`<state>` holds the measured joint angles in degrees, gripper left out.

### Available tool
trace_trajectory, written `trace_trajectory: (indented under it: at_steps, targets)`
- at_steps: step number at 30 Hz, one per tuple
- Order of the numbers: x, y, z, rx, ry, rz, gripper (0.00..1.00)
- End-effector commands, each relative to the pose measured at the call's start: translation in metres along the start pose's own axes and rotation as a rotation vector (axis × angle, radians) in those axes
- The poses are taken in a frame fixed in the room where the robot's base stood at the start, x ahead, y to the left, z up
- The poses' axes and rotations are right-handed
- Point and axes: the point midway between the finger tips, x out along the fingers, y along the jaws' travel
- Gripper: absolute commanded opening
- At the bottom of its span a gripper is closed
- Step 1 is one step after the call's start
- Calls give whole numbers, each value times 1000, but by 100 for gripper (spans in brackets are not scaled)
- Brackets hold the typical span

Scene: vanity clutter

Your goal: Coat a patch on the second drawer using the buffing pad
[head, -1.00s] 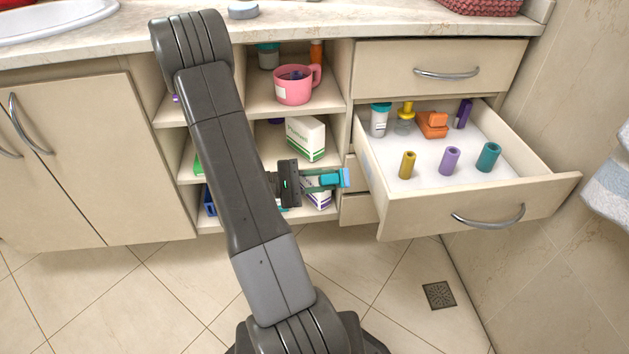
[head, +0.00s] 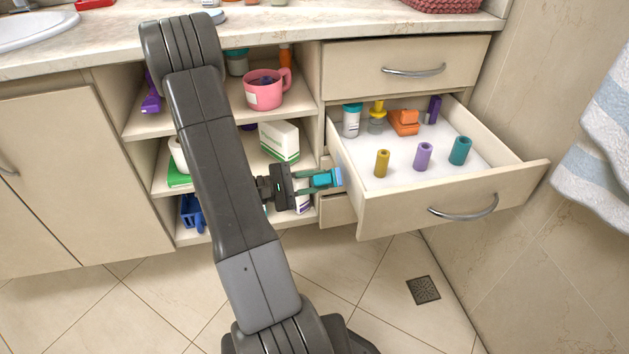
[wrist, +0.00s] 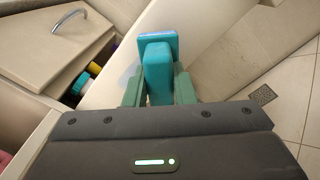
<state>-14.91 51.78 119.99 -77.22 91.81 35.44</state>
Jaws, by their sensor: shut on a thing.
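The buffing pad (head: 327,178) is a teal block with a light blue face. My gripper (head: 311,181) is shut on its teal body, and the face points right, towards the outer left side wall of the open second drawer (head: 400,210). In the head view the pad overlaps the edge of that wall. The wrist view shows the pad (wrist: 157,72) between my gripper's green fingers (wrist: 158,88), in front of the pale drawer wall (wrist: 112,62). I cannot tell whether the face touches the wall. The wall surface behind the pad is hidden.
The open drawer holds several upright cylinders, a jar (head: 351,120) and an orange item (head: 404,122). The closed top drawer (head: 350,68) is above. Open shelves with a pink mug (head: 263,94) and a white-green box (head: 279,141) lie left. A towel (head: 597,120) hangs right.

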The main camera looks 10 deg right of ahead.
Motion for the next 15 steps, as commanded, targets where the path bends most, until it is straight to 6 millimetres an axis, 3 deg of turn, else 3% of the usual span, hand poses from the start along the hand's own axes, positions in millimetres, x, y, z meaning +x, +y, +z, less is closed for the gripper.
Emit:
trace_trajectory:
  at_steps: [15]
  targets:
    - [8, 0, 0, 0, -1, -1, 5]
